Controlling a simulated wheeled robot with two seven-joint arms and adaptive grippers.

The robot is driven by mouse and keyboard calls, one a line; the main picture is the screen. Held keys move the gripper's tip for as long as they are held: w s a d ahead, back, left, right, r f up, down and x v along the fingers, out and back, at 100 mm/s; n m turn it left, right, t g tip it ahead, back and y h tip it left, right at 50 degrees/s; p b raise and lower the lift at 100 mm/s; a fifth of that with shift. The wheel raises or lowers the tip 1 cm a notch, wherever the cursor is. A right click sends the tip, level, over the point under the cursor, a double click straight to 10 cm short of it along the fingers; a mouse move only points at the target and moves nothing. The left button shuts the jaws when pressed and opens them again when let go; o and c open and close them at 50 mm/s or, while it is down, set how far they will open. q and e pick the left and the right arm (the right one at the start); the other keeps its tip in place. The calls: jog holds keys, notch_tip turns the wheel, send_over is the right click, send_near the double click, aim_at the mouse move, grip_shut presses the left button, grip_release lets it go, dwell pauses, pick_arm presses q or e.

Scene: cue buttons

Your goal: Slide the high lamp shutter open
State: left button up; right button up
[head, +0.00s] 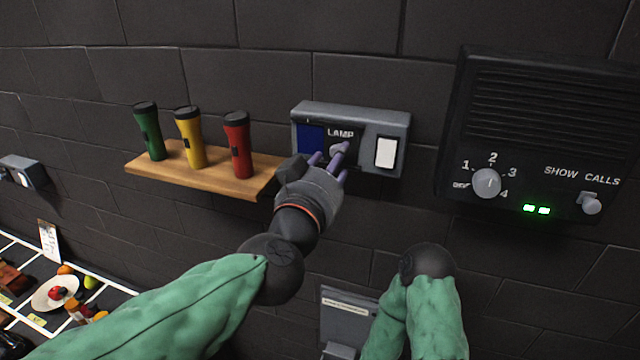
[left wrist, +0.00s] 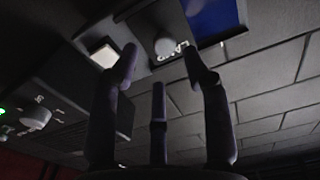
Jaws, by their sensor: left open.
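The high lamp box (head: 402,116) is a grey unit on the dark wall, with a blue panel (head: 311,139) at left and a white square (head: 386,152) at right. Between them is a dark shutter lettered LAMP (head: 341,133) with a grey knob (head: 337,150). My left gripper (head: 328,158) is open in front of the shutter, its purple fingers by the knob and partly covering it. In the left wrist view, the knob (left wrist: 165,47) shows between the spread fingers (left wrist: 160,70); I cannot tell whether they touch it. My right gripper is not visible.
A black speaker panel (head: 540,120) with a dial (head: 486,183) and switch (head: 590,203) is at right. A grey box (head: 347,312) sits lower on the wall. A tiled counter with food is at lower left.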

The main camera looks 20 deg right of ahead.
pick_arm(q)
jog(key=v, duration=0.9)
